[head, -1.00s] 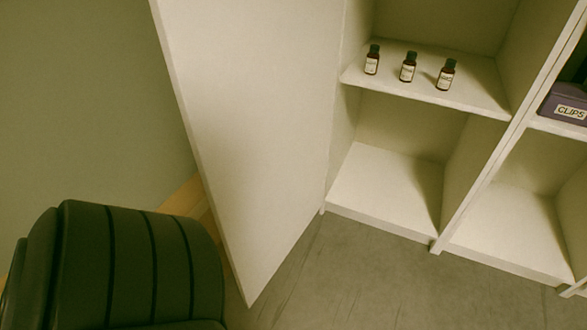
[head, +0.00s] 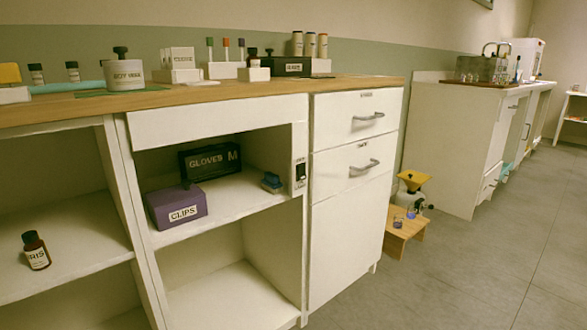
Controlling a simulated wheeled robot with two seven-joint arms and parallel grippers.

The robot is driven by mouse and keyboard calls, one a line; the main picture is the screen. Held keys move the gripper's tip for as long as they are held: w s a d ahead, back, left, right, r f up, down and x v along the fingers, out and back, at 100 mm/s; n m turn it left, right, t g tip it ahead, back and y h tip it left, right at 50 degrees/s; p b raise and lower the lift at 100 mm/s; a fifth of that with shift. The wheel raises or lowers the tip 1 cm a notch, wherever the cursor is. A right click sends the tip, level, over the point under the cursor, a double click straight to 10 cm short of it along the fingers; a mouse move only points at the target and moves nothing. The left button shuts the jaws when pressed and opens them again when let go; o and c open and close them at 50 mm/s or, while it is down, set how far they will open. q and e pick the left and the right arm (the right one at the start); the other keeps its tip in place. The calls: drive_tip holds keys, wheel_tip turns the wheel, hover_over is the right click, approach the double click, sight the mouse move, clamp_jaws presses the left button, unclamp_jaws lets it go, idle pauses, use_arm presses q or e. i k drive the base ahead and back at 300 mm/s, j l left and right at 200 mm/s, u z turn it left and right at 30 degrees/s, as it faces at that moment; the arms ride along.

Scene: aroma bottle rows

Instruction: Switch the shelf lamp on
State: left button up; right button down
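A small dark switch (head: 300,171) sits on a pale plate on the upright at the right side of the open shelf bay, beside the drawers. Its position, on or off, is too small to tell. The bay's upper shelf (head: 230,209) holds a purple box labelled CLIPS (head: 177,206), a black box labelled GLOVES M (head: 209,161) and a small blue item (head: 272,182). No lit lamp shows in the bay. Neither gripper is in view.
A brown bottle (head: 36,251) stands on the left bay's shelf. The wooden countertop (head: 200,92) carries several jars, racks and boxes. A drawer unit (head: 352,190) is right of the bay. A low wooden stool (head: 404,233) stands on the floor, which is open at right.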

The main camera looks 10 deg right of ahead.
sight(301, 169)
drive_tip(key=i+l+u, duration=0.15)
drive_tip(key=i, duration=0.35)
drive_tip(key=i+l+u, duration=0.15)
drive_tip(key=i+l, duration=0.25)
drive_tip(key=i+l+u, duration=0.15)
drive_tip(key=i+l, duration=0.2)
drive_tip(key=i, duration=0.2)
